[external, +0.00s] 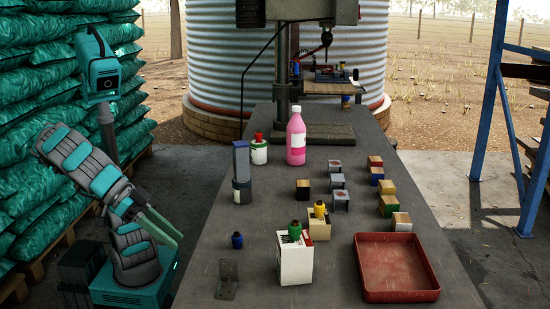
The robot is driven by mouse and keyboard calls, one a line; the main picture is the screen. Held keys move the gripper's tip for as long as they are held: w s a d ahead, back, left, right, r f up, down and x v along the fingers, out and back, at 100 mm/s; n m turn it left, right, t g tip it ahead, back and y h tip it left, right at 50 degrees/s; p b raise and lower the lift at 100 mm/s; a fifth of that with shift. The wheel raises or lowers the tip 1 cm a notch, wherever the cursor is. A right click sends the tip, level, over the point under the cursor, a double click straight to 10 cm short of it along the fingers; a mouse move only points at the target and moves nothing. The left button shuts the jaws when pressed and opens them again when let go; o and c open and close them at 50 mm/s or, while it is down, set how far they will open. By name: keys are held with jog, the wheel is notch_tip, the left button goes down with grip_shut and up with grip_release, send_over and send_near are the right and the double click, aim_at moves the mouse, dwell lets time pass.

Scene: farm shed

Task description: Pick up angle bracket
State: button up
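The angle bracket (228,281) is a small dark grey metal piece with holes. It stands on the near left part of the table, with one flange upright and one flat on the tabletop. My arm is folded to the left of the table. What seems to be my gripper (163,228) is at the table's left edge, up and left of the bracket and well apart from it. Its fingers are small and partly merge with the arm, so I cannot tell how far apart they are. Nothing is seen held in it.
A white box (295,262) stands right of the bracket, and a small blue-capped item (237,240) behind it. A red tray (394,268) lies at the near right. Several small blocks (388,206), a pink bottle (296,140) and a drill press stand farther back on the table (195,270).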

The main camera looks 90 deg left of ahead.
aim_at(229, 281)
jog(key=w+f+t+b, duration=0.1)
jog(key=w+d+f+t+b, duration=0.1)
jog(key=w, duration=0.1)
jog(key=w+f+m+t, duration=0.1)
jog(key=w+f, duration=0.1)
jog(key=shift+d+y+b, duration=0.25)
jog(key=shift+y+b, duration=0.05)
jog(key=shift+b, duration=0.1)
jog(key=shift+w+d+f, duration=0.1)
jog(key=shift+w+d, duration=0.1)
jog(key=shift+w, duration=0.15)
jog(key=shift+w+d+f+t, duration=0.1)
jog(key=shift+w+f+t, duration=0.1)
jog(key=shift+w, duration=0.65)
jog(key=shift+w+f+t, duration=0.1)
jog(key=shift+w+f, duration=0.05)
jog(key=shift+w, duration=0.65)
jog(key=p+x, duration=0.1)
jog(key=x, duration=0.3)
jog(key=shift+w, duration=0.25)
grip_shut()
